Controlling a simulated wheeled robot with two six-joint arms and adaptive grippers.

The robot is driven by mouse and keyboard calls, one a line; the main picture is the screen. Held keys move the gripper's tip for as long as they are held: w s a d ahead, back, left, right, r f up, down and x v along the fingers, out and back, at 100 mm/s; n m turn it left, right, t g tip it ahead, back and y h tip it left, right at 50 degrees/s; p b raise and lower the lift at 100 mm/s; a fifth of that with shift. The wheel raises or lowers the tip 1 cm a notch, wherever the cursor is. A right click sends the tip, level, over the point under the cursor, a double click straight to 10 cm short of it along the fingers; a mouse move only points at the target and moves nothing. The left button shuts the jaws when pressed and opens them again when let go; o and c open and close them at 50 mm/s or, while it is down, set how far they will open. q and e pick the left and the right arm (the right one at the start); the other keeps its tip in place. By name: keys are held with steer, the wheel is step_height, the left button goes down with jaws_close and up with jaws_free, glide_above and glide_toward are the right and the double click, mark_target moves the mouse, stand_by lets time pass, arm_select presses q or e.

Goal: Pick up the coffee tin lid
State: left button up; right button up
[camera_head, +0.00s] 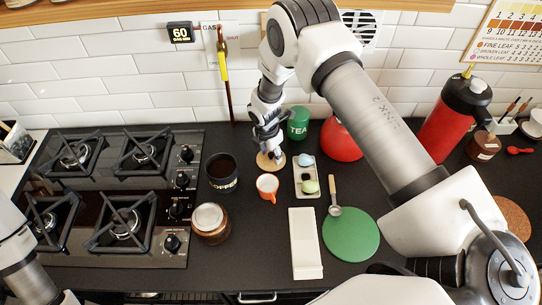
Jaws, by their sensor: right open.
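A round, tan, wood-coloured lid (263,163) lies on the dark worktop behind the orange cup. My right gripper (271,152) points down right over it, open, and hides part of it. I cannot tell whether the fingers touch it. The dark coffee tin (223,185) stands to the left of the lid, with its top uncovered. My left arm shows at the lower left edge, but its gripper is out of the picture.
An orange cup (267,187) stands just in front of the lid. A green tea tin (298,125) and a tray (298,187) are to its right. A brown jar (211,234) is in front of the coffee tin. The gas hob (105,182) is on the left.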

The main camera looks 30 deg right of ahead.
steer(key=shift+f, duration=0.1)
jaws_close()
